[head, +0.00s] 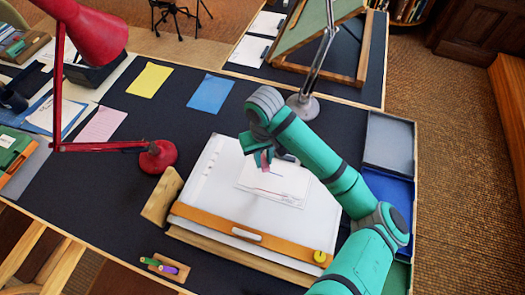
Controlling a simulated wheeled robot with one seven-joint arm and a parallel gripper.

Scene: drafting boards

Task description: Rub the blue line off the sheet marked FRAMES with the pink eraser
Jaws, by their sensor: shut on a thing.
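A white sheet (287,194) lies on the white drawing board (215,190) in the middle of the table. Thin marks, reddish and bluish, run across it; they are too small to tell apart well, and no FRAMES lettering can be read. My gripper (264,162) is over the upper left part of the sheet, shut on the pink eraser (266,168), of which a small part shows. I cannot tell whether the eraser touches the paper. My arm hides part of the board's right side.
A wooden straightedge (240,236) crosses the board's lower part, with a yellow round thing (319,256) at its right end. A red lamp (158,157) stands left, a grey lamp base (303,107) behind.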

